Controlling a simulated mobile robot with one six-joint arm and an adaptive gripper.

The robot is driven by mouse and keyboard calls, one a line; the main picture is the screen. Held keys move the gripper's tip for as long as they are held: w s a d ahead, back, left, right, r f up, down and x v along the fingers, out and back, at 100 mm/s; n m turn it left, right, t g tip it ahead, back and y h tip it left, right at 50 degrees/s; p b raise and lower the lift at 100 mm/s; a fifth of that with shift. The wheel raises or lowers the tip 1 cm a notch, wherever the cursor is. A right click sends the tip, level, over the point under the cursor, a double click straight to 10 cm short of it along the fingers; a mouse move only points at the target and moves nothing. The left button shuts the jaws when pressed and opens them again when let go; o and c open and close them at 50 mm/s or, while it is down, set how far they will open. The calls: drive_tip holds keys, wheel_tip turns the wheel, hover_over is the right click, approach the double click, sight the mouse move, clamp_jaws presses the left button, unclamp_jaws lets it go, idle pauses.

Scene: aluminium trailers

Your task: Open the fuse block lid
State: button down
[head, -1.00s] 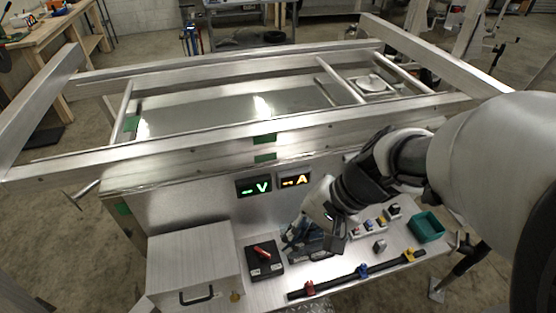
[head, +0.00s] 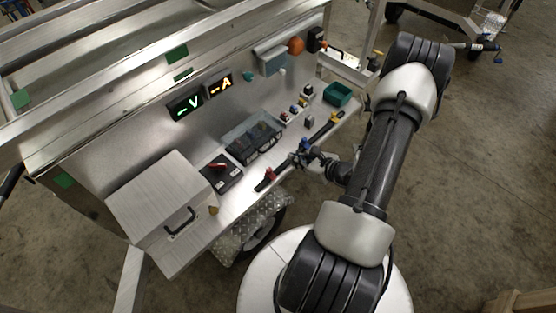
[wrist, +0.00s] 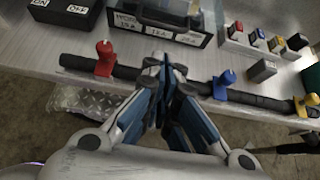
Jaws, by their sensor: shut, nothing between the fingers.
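The fuse block (head: 256,143) is a dark box with a clear lid on the metal shelf, below the lit meters. The lid seems to lie down over it, but I cannot tell for sure. In the wrist view the labelled front of the fuse block (wrist: 158,30) shows at the top, its upper part cut off. My gripper (wrist: 164,64), with blue and grey fingers, is shut and empty. It points at the shelf's front edge, over the black bar and just in front of the fuse block. In the head view my gripper (head: 304,156) is small and partly blends with the bar.
The black bar (wrist: 75,64) carries red (wrist: 104,60), blue (wrist: 224,84) and yellow (wrist: 307,102) clips near the fingers. A black switch box (head: 222,174) and metal box (head: 160,190) stand left. Small switches (head: 292,112) and a green bin (head: 338,93) are right.

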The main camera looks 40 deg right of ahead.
drive_tip(key=b+x, duration=0.3)
drive_tip(key=x, duration=0.7)
drive_tip(key=shift+f, duration=0.1)
